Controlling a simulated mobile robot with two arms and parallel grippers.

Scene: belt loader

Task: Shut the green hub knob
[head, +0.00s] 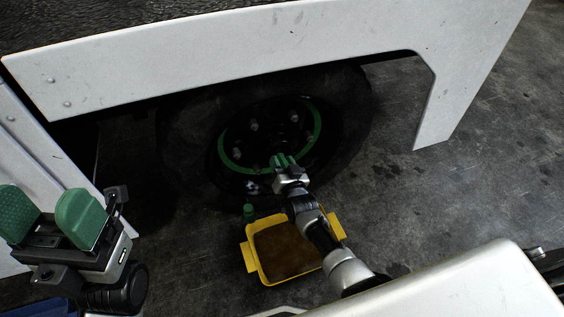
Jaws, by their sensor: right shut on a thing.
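The wheel hub (262,128) sits in the dark tyre under the white panel, with a green ring (317,125) around it. My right gripper (284,161) reaches up to the lower edge of the hub, its green fingers shut. The green hub knob is not clearly seen apart from these fingers; the gripper covers that spot and is closed on it. My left gripper (50,208) is at the far left, its green pads apart and empty, away from the wheel.
A yellow tray (253,262) with brown liquid stands on the floor below the wheel, under my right arm. A small green object (249,211) is at its back left corner. The white panel (240,52) overhangs the tyre (185,135). Floor at right is clear.

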